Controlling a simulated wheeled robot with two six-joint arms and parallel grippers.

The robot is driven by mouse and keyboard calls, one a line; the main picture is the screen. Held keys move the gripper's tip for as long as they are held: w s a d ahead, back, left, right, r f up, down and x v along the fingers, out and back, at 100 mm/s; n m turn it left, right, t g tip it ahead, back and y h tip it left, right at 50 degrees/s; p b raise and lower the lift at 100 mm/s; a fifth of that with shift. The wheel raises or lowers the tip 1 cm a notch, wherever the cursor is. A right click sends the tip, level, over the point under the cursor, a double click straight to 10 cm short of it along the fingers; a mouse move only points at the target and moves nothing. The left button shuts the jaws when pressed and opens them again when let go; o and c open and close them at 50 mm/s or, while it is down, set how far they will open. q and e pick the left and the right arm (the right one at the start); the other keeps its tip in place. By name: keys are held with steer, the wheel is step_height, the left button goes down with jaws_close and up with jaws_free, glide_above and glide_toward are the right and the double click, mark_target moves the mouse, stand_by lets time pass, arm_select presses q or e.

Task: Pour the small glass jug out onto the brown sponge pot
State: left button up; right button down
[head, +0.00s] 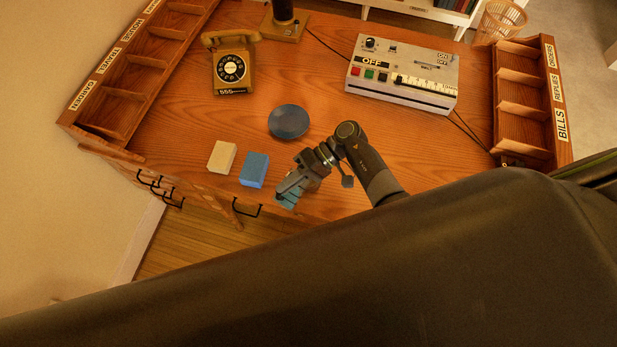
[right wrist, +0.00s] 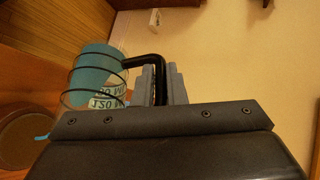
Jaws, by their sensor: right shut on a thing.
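My right gripper (head: 296,186) is shut at the front edge of the desk. It holds the small glass jug (head: 287,199), which shows partly below it with blue liquid inside. In the right wrist view the jug (right wrist: 92,80) has dark rings, printed ML marks and a black handle (right wrist: 150,62) between the fingers (right wrist: 160,85). Its exact tilt is hard to tell. A round brown thing (right wrist: 22,143) shows at lower left there; I cannot tell whether it is the brown sponge pot. I cannot make out the pot clearly in the head view. My left gripper is not in view.
A dark blue round dish (head: 289,121) lies behind the gripper. A beige block (head: 222,157) and a blue block (head: 254,169) lie to its left. A telephone (head: 232,64), a grey control box (head: 402,74) and wooden racks (head: 523,100) stand farther off. The middle of the desk (head: 330,95) is bare.

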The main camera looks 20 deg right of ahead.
steer(key=shift+w+d+r, duration=0.2)
steer(key=shift+d+r, duration=0.05)
stand_by(0.6)
steer(key=shift+w+d+r+y, duration=0.1)
steer(key=shift+w+d+y, duration=0.1)
steer(key=shift+y, duration=0.2)
steer(key=shift+w+d+r+m+g+y, duration=0.1)
steer(key=shift+d+r+m+g+y, duration=0.1)
steer(key=shift+m+g+y, duration=0.15)
stand_by(0.6)
steer(key=s+a+f+h, duration=0.1)
steer(key=s+a+f+n+t+h, duration=0.1)
steer(key=shift+a+f+h, duration=0.1)
steer(key=shift+a+h, duration=0.15)
steer(key=shift+h, duration=0.1)
steer(key=shift+a+f+t, duration=0.1)
steer(key=shift+t, duration=0.15)
